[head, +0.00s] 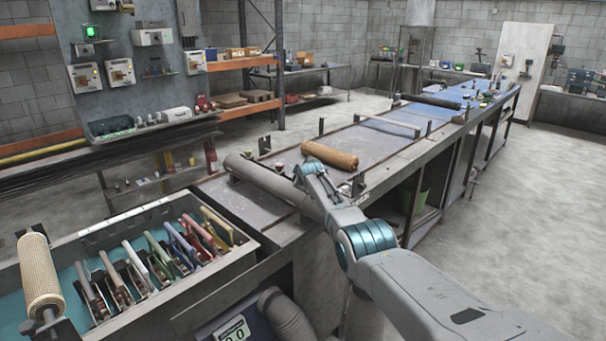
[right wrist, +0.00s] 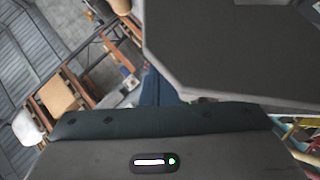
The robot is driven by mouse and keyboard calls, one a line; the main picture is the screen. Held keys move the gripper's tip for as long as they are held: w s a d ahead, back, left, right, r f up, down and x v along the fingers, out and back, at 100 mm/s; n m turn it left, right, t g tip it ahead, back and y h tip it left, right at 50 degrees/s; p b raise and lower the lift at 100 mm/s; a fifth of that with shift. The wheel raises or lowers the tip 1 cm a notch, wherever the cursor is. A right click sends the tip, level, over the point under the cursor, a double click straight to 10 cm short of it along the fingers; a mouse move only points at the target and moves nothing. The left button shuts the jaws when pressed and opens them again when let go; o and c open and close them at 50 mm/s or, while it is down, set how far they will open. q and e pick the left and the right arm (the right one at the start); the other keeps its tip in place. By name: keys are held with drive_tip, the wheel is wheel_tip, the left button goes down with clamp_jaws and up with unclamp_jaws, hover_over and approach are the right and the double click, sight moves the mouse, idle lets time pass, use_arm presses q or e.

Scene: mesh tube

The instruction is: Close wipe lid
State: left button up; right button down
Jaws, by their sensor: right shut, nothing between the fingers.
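I cannot make out a wipe container or its lid in either view. My right gripper (head: 308,172) is at the end of the arm that comes in from the lower right in the head view. It is shut and empty, over the bench beside a long grey roller (head: 268,183) and short of a brown roll (head: 330,155). Its fingertips are small there, and I cannot tell whether they touch anything. The right wrist view is mostly filled by dark grey surfaces, one with a small light panel (right wrist: 153,162). My left gripper is not in view.
The long bench (head: 375,143) runs away to the back right. Open floor (head: 510,210) lies to its right. A panel with control boxes (head: 115,73) is at the left.

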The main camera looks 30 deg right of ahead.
drive_tip(key=shift+d+r+p, duration=0.15)
drive_tip(key=shift+r+p, duration=0.15)
drive_tip(key=shift+p, duration=0.15)
wheel_tip(320, 180, up, 4)
drive_tip(key=p, duration=0.3)
drive_tip(key=shift+f, duration=0.15)
drive_tip(key=shift+s+d+r, duration=0.2)
drive_tip(key=shift+s+r, duration=0.4)
drive_tip(key=shift+s, duration=0.15)
drive_tip(key=s+d+r+b, duration=0.1)
drive_tip(key=s+r+b, duration=0.1)
drive_tip(key=s+r, duration=0.3)
drive_tip(key=shift+d+r, duration=0.25)
drive_tip(key=shift+d, duration=0.05)
drive_tip(key=shift+s, duration=0.1)
